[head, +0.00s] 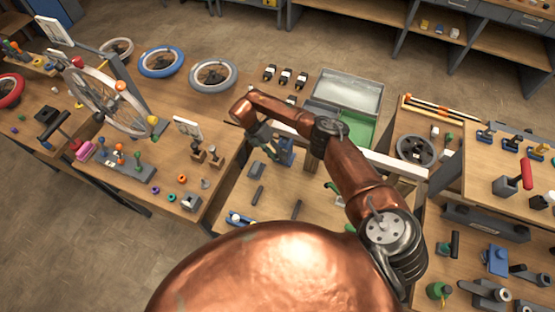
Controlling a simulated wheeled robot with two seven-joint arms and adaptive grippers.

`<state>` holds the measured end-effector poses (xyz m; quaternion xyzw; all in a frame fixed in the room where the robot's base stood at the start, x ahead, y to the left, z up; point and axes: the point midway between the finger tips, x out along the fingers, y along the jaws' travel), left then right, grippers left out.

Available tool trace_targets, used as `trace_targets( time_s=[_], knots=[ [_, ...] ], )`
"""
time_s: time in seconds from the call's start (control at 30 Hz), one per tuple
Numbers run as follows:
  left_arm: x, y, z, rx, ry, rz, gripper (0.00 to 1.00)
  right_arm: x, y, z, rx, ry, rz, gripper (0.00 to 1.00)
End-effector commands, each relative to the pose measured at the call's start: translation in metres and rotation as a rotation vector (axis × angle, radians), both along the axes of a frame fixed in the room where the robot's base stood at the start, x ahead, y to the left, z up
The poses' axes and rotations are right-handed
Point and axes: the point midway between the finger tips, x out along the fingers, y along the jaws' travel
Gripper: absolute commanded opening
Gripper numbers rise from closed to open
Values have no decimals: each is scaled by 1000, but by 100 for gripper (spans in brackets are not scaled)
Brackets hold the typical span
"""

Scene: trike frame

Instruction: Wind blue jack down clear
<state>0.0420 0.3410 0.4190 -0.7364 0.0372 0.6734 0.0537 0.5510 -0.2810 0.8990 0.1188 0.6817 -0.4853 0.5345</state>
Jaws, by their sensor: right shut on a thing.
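The blue jack (286,150) stands on the wooden bench, below the bent copper forearm of my right arm. My right gripper (267,146) points down just left of the jack's blue body. It is shut on a part at the jack's side, which looks like its crank; the fingers and the held part are small and partly hidden by my arm. My left gripper is not in view.
A grey bin (346,91) and a green tray (358,128) lie behind my right arm. A long pale bar (395,160) crosses near it. Small dark parts (257,195) lie in front of the jack. A large spoked wheel (108,103) stands to the left.

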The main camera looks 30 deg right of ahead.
Motion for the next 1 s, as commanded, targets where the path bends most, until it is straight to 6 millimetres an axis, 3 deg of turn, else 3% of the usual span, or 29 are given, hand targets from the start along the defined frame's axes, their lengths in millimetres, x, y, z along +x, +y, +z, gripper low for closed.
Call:
trace_targets(
  time_s=[0.57, 0.6, 0.83, 1.0],
  knots=[
    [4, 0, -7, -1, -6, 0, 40, 5, -5, 4, -32, 14, -1, 8],
    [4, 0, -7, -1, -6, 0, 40, 5, -4, 4, -32, 14, -1, 34],
    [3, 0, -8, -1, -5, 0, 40, 3, -2, 2, -28, 19, -1, 50],
    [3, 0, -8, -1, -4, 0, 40, 2, -1, 1, -26, 21, 0, 50]
  ],
)
